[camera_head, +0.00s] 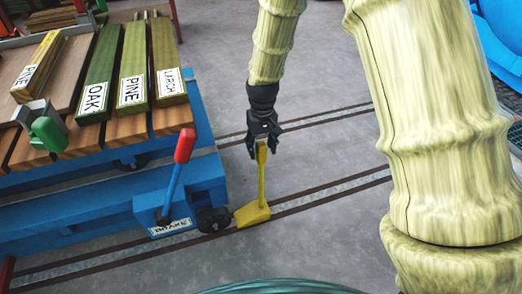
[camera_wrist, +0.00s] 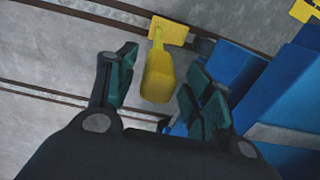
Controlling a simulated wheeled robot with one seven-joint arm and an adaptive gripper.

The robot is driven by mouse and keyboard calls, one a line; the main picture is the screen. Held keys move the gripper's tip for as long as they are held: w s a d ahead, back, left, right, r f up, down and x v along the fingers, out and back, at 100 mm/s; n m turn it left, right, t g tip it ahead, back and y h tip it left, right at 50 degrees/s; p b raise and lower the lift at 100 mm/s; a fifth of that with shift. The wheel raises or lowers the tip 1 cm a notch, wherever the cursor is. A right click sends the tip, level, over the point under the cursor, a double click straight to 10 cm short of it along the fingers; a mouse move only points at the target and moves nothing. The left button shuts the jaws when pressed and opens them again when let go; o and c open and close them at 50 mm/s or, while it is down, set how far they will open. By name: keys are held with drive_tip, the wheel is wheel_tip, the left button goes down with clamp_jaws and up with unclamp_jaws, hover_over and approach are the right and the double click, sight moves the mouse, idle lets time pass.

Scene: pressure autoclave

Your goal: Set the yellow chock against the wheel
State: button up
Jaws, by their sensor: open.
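The yellow chock (camera_head: 252,214) sits on the near rail, just right of the cart's dark wheel (camera_head: 212,219). Its wedge is very close to the wheel; I cannot tell whether they touch. Its yellow handle stands up from the wedge. My gripper (camera_head: 263,149) is at the top of the handle. In the wrist view, the open fingers of my gripper (camera_wrist: 161,70) stand on either side of the handle (camera_wrist: 158,78), with gaps visible. The chock's wedge (camera_wrist: 169,31) shows beyond the fingertips, with the dark wheel partly hidden beside it.
The blue cart (camera_head: 80,215) carries timber labelled PINE, OAK and LARCH. A red-handled brake lever (camera_head: 184,146) rises from its near end, left of the chock. Two rails cross the grey floor (camera_head: 310,240); the floor right of the chock is clear.

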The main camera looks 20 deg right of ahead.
wheel_tip(320, 180, up, 7)
drive_tip(key=shift+f+p, duration=0.1)
drive_tip(key=shift+p, duration=1.15)
drive_tip(key=s+d+f, duration=0.3)
drive_tip(key=s+f, duration=2)
drive_tip(key=f, duration=0.3)
drive_tip(key=s+f, duration=0.4)
drive_tip(key=s, duration=0.9)
drive_tip(key=shift+s+d+m, duration=0.15)
drive_tip(key=shift+s+m, duration=0.05)
drive_tip(key=shift+m, duration=0.2)
